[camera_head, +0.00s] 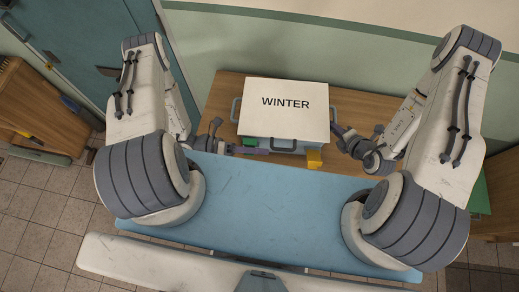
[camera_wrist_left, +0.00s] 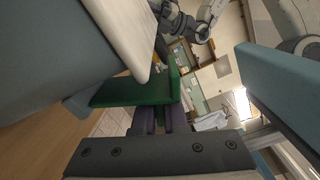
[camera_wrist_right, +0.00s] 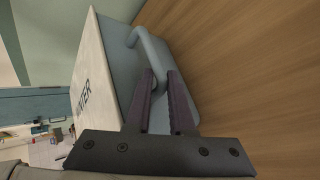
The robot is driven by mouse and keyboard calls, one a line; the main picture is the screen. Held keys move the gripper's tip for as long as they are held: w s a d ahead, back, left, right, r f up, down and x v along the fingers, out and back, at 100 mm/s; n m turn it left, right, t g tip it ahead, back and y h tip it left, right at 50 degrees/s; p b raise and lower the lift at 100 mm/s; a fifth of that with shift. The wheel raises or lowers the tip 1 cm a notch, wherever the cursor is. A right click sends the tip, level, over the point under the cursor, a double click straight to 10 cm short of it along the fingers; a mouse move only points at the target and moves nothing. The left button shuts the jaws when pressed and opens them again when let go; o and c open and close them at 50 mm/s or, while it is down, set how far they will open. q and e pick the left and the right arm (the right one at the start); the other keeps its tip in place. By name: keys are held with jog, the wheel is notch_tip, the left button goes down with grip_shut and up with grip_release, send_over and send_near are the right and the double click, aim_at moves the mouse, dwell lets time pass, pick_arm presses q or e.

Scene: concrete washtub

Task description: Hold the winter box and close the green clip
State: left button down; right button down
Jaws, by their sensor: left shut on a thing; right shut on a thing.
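The winter box (camera_head: 284,108) stands on the wooden table, with a cream lid marked WINTER and a grey body. My right gripper (camera_head: 338,130) is shut on the grey side handle at the box's right; the handle (camera_wrist_right: 148,48) passes between its fingers (camera_wrist_right: 160,100) in the right wrist view. My left gripper (camera_head: 238,149) is at the front left of the box, shut on the green clip (camera_head: 250,142). In the left wrist view the clip (camera_wrist_left: 140,93) is a broad green flap below the lid's edge, at the fingers (camera_wrist_left: 160,120). Whether it is fastened cannot be told.
A yellow clip (camera_head: 314,159) sticks out at the box's front right, and a dark handle (camera_head: 283,144) is at its front middle. A blue bench top (camera_head: 270,205) lies in front of the wooden table (camera_head: 225,88). Another handle (camera_head: 235,109) is on the box's left side.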

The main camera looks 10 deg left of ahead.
pick_arm(q)
jog(key=c, duration=1)
grip_release()
jog(key=shift+o, duration=0.2)
jog(key=s+a, duration=0.1)
jog(key=a, duration=1.1)
